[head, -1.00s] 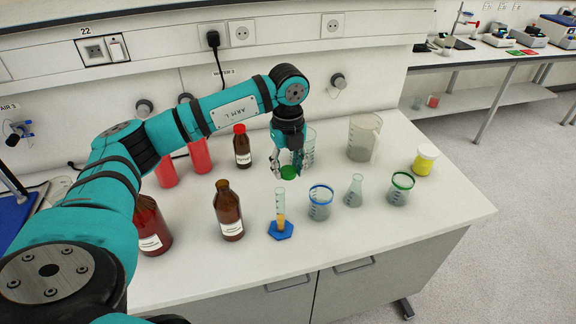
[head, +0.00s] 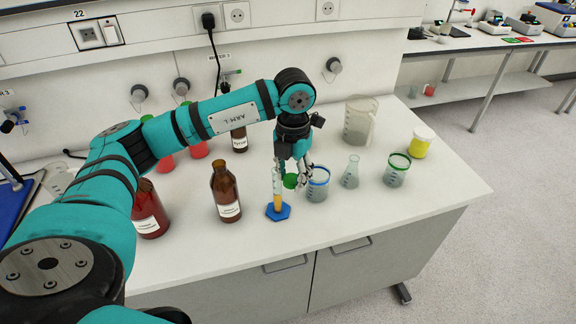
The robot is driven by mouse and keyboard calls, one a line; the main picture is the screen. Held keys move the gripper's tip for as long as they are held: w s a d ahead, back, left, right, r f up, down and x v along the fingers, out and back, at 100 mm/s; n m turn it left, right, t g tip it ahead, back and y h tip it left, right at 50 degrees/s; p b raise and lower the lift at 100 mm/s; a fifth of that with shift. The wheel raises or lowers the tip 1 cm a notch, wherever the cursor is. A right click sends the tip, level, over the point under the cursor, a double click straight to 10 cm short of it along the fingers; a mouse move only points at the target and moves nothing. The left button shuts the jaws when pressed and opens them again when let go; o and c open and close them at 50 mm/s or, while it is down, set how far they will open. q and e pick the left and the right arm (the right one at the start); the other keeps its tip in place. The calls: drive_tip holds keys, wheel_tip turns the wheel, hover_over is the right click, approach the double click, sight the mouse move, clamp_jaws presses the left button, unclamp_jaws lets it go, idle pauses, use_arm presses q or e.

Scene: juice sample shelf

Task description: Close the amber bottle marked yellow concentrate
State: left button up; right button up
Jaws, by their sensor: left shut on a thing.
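My left gripper (head: 293,177) is shut on a green screw cap (head: 291,181). It holds the cap just behind the measuring cylinder and blue-rimmed beaker. An uncapped amber bottle (head: 227,194) with a white label stands upright to the left of the gripper, its neck open. A dark red-brown bottle (head: 149,212) with a white label stands further left, its top hidden behind my left arm. Another amber bottle (head: 240,141) stands at the back, its top hidden by the arm. The label wording is too small to read surely. My right gripper is not in view.
A measuring cylinder (head: 277,190) on a blue foot and a blue-rimmed beaker (head: 318,187) stand close to the gripper. A flask (head: 351,174), green-rimmed beaker (head: 396,172), large jug (head: 359,122) and yellow jar (head: 421,144) stand right. The front bench strip is clear.

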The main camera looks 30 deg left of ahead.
use_arm(q)
drive_tip(key=s+d+f+n+b, duration=0.3)
drive_tip(key=s+n, duration=0.3)
drive_tip(key=n, duration=1.1)
drive_tip(key=s+d+f+n+b, duration=0.4)
drive_tip(key=s+d+n, duration=0.2)
drive_tip(key=n, duration=1.2)
drive_tip(key=shift+d+f+n, duration=0.15)
drive_tip(key=shift+f+n, duration=0.15)
drive_tip(key=shift+f, duration=0.1)
